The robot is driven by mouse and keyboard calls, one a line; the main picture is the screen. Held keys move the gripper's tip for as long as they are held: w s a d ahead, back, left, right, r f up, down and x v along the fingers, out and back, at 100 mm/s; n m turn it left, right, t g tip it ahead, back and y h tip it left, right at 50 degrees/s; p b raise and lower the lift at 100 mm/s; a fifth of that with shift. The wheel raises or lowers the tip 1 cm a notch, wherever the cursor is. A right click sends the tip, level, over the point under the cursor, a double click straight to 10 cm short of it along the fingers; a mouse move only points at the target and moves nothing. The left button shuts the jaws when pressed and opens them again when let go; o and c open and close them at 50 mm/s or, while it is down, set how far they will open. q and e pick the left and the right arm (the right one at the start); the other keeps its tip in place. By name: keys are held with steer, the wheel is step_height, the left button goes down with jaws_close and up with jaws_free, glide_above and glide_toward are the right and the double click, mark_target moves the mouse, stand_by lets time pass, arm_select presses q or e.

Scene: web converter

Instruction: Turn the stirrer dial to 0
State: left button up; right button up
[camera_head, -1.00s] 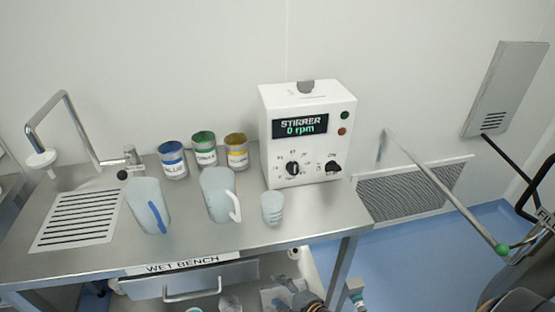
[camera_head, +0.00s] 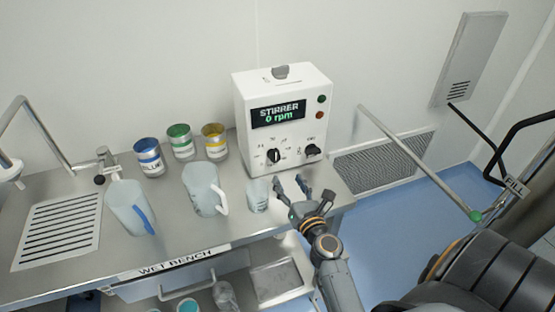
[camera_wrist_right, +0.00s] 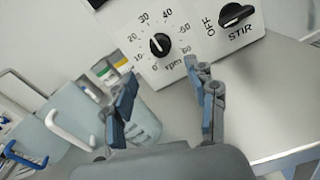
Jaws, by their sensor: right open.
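In the right wrist view the dial (camera_wrist_right: 160,45) sits within a scale marked 0 to 60 rpm. Its light mark seems to point up-left; the exact value is hard to read. My right gripper (camera_head: 290,186) is open and empty, in front of and below the dial. In the wrist view its fingers (camera_wrist_right: 163,80) lie apart below the dial, not touching it. My left gripper is not seen.
A second black knob (camera_head: 312,150), marked OFF and STIR (camera_wrist_right: 237,14), is right of the dial. A small beaker (camera_head: 257,197) stands close left of my gripper. Two jugs (camera_head: 203,190) (camera_head: 128,207) and several paint cans (camera_head: 181,142) stand further left.

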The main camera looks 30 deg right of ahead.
mark_target(276, 159)
steer(key=x, duration=0.9)
steer(key=shift+w, duration=0.15)
steer(key=c, duration=1.1)
